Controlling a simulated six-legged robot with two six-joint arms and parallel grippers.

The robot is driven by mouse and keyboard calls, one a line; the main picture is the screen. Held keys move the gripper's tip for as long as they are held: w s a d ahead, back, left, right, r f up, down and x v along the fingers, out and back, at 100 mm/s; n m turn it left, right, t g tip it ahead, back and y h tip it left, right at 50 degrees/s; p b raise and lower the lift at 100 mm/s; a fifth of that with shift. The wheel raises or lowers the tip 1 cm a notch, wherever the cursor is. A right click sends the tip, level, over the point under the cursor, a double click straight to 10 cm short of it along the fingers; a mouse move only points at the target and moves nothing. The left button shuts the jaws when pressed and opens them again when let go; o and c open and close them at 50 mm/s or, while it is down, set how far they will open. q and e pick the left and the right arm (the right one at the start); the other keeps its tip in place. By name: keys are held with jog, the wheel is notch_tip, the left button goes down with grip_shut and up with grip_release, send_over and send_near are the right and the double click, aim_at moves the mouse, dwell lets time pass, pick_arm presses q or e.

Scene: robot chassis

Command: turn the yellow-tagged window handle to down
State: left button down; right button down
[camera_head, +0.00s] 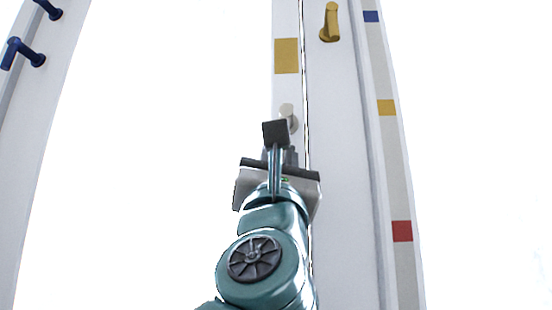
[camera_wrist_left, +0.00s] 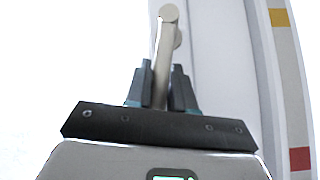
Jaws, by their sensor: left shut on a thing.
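A yellow tag (camera_head: 286,56) is on the narrow white window frame, left of the dark seam. Below it is a silver handle (camera_head: 287,109), partly hidden behind my left gripper (camera_head: 276,140). In the left wrist view the handle (camera_wrist_left: 165,45) is a pale metal lever with a rounded top end. Its lower part runs down between the fingers of my left gripper (camera_wrist_left: 161,88), which is shut on it. A round mount shows just behind and right of the lever's top. My right gripper is in neither view.
A gold handle (camera_head: 331,22) is on the panel right of the seam. A strip with blue, yellow (camera_head: 386,107) and red (camera_head: 402,231) squares runs down that panel's right side. Dark blue handles (camera_head: 24,52) are on a separate white frame at the upper left.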

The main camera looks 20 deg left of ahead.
pick_arm(q)
jog(key=n+y, duration=0.1)
jog(key=d+n+g+y, duration=0.1)
jog(key=n+y, duration=0.1)
jog(key=shift+w, duration=0.2)
jog(key=shift+n+g+y+p, duration=0.3)
jog(key=shift+n+g+y, duration=0.15)
jog(key=shift+n, duration=0.25)
jog(key=shift+n+g+y, duration=0.25)
jog(key=shift+n+y, duration=0.1)
jog(key=shift+n, duration=0.05)
jog(key=c, duration=1.4)
grip_release()
jog(key=o, duration=0.3)
jog(key=shift+w, duration=0.15)
jog(key=shift+o, duration=0.2)
jog(key=shift+d, duration=0.1)
